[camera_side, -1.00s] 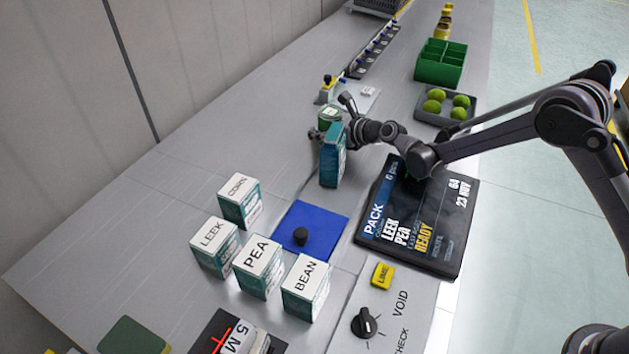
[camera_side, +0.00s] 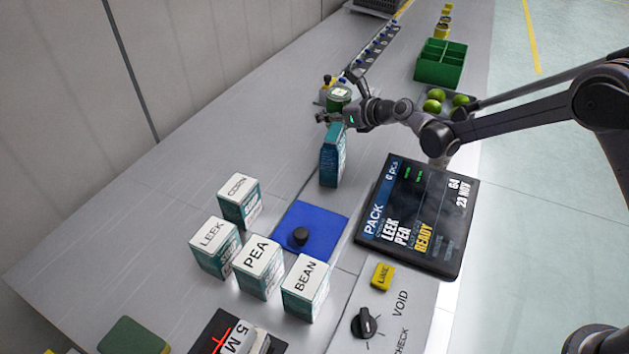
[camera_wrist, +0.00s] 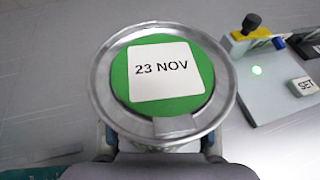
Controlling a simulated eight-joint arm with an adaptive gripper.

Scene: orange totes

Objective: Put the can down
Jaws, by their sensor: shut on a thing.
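The can (camera_side: 339,94) has a green lid with a metal rim. In the wrist view the can's top (camera_wrist: 163,106) fills the middle, with a white label reading 23 NOV. My gripper (camera_side: 333,115) is shut on the can and holds it upright, behind and above a tall teal carton (camera_side: 332,160) in the side view. Most of the can's body is hidden by the gripper. Whether its base touches anything cannot be told.
A blue mat (camera_side: 315,226) with a black knob lies in front. Cartons marked CORN (camera_side: 240,200), LEEK (camera_side: 215,247), PEA (camera_side: 258,268) and BEAN (camera_side: 306,288) stand around it. A dark screen (camera_side: 418,215) reads PACK LEEK PEA READY, 23 NOV. A control box with SET (camera_wrist: 285,80) is close right.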

